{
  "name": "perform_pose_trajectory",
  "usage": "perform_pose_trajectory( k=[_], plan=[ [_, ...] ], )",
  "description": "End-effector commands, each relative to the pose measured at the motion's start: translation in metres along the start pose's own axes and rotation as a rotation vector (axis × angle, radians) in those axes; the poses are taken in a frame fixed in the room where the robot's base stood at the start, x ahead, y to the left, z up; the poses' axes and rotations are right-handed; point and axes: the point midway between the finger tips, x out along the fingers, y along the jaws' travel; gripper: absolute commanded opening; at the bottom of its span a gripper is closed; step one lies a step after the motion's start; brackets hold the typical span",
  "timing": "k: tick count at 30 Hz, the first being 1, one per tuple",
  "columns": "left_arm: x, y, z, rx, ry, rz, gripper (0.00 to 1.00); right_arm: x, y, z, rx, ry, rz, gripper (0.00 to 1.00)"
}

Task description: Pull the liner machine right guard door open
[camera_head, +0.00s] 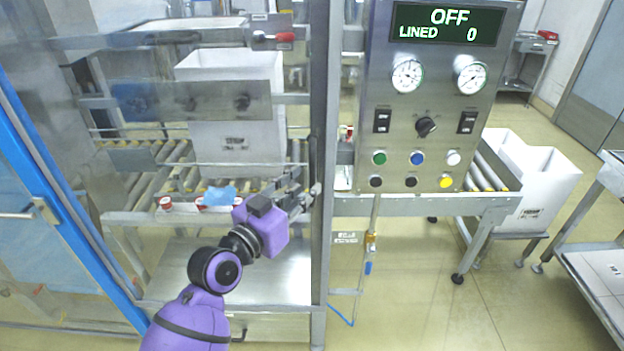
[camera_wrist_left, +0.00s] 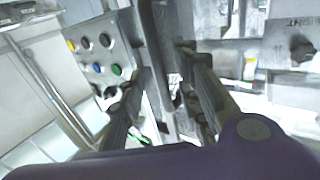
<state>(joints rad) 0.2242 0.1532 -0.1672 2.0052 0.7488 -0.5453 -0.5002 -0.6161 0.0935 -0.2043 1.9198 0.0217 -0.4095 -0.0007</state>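The liner machine's metal front post (camera_head: 320,120) stands upright between the guarded bay and the control panel (camera_head: 430,100). A clear guard pane (camera_head: 260,180) appears to cover the bay to its left; its edges are hard to make out, and I cannot tell whether it is ajar. My left gripper (camera_head: 306,190) is at the post's left side, in front of the pane. In the left wrist view, its two fingers (camera_wrist_left: 168,95) are spread apart, with the dark metal post edge between them. A door handle is not clear, and contact cannot be told. My right gripper is out of view.
A blue-edged clear panel (camera_head: 60,190) with a handle (camera_head: 30,213) stands at the left. A white box (camera_head: 235,110) sits on rollers inside the bay. Another white box (camera_head: 535,180) stands at the right. A metal table (camera_head: 600,265) is at the right edge.

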Motion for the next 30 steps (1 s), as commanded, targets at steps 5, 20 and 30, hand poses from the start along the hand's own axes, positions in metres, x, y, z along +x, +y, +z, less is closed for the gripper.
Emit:
perform_pose_trajectory(
  k=[5,20,30],
  plan=[
    [0.027,0.0,-0.004,0.001,0.004,0.0,0.31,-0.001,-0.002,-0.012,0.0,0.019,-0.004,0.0],
    [0.04,0.0,0.0,0.0,0.0,-0.001,0.23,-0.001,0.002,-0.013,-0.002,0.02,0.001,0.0],
    [0.04,0.0,0.0,0.0,0.0,-0.001,0.0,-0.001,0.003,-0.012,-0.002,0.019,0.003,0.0]
  ],
)
